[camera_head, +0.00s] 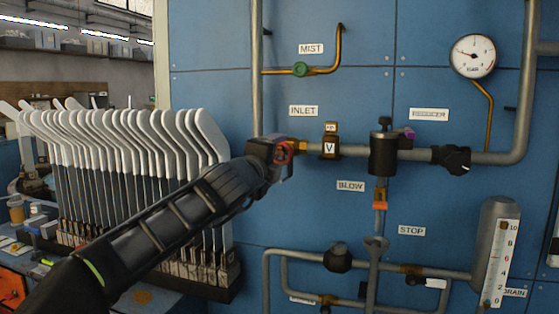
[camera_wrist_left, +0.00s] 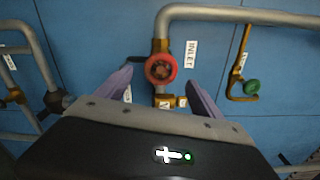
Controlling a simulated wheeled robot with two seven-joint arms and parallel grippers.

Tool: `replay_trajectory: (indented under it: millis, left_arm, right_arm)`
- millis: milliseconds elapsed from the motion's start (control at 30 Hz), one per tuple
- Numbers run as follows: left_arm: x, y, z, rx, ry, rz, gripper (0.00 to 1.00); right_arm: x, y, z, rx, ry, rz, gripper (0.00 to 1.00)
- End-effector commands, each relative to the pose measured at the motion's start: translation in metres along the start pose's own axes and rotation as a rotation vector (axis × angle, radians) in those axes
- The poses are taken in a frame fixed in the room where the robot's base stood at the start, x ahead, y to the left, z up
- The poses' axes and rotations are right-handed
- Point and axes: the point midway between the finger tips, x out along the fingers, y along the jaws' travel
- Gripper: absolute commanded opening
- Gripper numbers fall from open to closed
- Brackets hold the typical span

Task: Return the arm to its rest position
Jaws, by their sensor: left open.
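My left arm comes in from the lower left in the head view. Its left gripper (camera_head: 274,153) is beside the red inlet handwheel (camera_head: 286,152) on the pipe, partly covering it. In the left wrist view the purple fingers of the left gripper (camera_wrist_left: 161,80) are spread apart. The red handwheel (camera_wrist_left: 160,68) appears between and just beyond the fingertips. I see nothing held, and contact with the wheel cannot be told. My right gripper is not in view.
The blue panel (camera_head: 340,100) carries pipes, a pressure gauge (camera_head: 473,56), a green mist valve (camera_head: 300,69) and a black regulator (camera_head: 383,153). A rack of several white-topped sock boards (camera_head: 205,135) stands at left, behind my arm. A scaled cylinder (camera_head: 497,245) is at lower right.

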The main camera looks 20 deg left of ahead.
Motion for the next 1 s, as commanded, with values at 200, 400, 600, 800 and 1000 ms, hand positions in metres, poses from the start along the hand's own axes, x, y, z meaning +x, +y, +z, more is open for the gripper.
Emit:
replay_trajectory:
  millis: [200, 400, 600, 800, 1000]
  left_arm:
    - [-0.022, 0.001, 0.001, 0.000, -0.001, 0.001, 0.77]
    - [-0.023, 0.001, 0.000, -0.001, 0.000, 0.001, 0.77]
    - [-0.023, 0.000, 0.000, 0.015, 0.000, 0.001, 0.77]
    - [-0.023, 0.002, 0.002, 0.262, -0.010, 0.004, 0.77]
    - [-0.007, 0.082, -0.018, 1.138, 0.038, 0.109, 0.77]
  right_arm:
    - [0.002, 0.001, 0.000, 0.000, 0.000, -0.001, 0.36]
    - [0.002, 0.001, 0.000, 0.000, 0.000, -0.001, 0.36]
    - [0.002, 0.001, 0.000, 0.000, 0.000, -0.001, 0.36]
    - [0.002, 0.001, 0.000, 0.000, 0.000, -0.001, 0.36]
    - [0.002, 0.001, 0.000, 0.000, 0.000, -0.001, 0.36]
